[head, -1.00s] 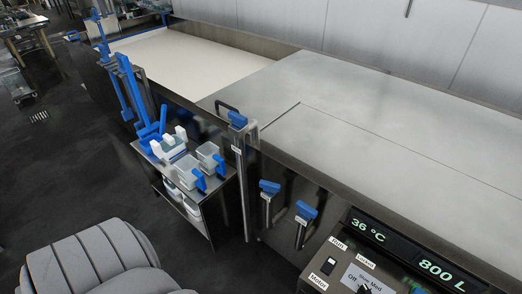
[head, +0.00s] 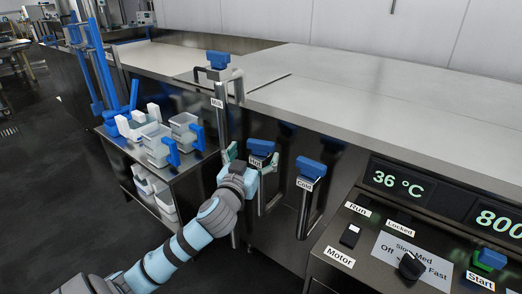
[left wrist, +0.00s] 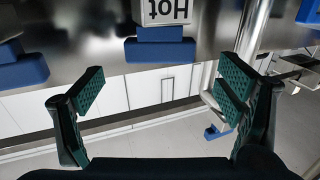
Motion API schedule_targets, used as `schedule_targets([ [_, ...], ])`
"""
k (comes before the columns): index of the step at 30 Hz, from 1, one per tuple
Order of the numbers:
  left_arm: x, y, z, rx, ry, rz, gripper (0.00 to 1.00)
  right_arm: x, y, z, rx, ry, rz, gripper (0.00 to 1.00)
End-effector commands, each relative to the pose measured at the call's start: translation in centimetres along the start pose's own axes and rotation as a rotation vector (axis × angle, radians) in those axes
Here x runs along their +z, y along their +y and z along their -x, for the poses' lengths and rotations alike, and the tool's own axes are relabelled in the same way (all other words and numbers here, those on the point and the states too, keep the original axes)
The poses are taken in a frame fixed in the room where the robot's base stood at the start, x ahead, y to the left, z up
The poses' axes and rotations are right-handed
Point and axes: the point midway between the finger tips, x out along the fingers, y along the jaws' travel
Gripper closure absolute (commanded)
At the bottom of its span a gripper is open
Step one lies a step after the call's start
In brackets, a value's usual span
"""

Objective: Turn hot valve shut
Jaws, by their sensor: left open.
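The hot valve has a blue handle (head: 261,147) with a "Hot" label under it, on a steel pipe at the counter front. My left gripper (head: 251,157) is open, with its green fingers spread either side of this valve. In the left wrist view the picture is upside down. There the hot valve's blue handle (left wrist: 160,50) is centred just beyond the open left gripper (left wrist: 160,92), with a gap to each finger. I see no contact. My right gripper is not in view.
The blue-handled cold valve (head: 310,168) is close on the right. The taller milk valve (head: 218,60) stands on the left. A cart (head: 178,183) with white containers is at the left, and a control panel (head: 400,250) reading 36 °C is at the lower right.

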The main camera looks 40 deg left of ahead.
Motion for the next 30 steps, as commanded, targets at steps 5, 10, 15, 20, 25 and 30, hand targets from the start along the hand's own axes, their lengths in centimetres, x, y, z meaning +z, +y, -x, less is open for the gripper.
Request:
schedule_targets([
  [5, 0.2, 0.0, -4.2, -0.001, 0.000, 0.001, 0.13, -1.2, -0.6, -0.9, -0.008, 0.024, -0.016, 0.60],
  [10, 0.1, 0.0, -6.0, 0.001, -0.001, 0.000, 0.13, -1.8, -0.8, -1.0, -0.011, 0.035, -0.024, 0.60],
  [15, 0.1, 0.0, -6.2, 0.002, -0.002, -0.001, 0.13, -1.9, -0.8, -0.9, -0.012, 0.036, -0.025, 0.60],
  [20, 0.1, 0.0, -6.2, 0.002, -0.002, -0.001, 0.23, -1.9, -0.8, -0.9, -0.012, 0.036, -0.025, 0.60],
  [25, 0.1, 0.0, -6.2, 0.002, -0.002, -0.001, 0.50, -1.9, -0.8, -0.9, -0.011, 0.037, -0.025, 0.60],
  [30, 0.1, 0.0, -6.2, 0.010, -0.002, -0.002, 0.62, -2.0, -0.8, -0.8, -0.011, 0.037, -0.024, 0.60],
])
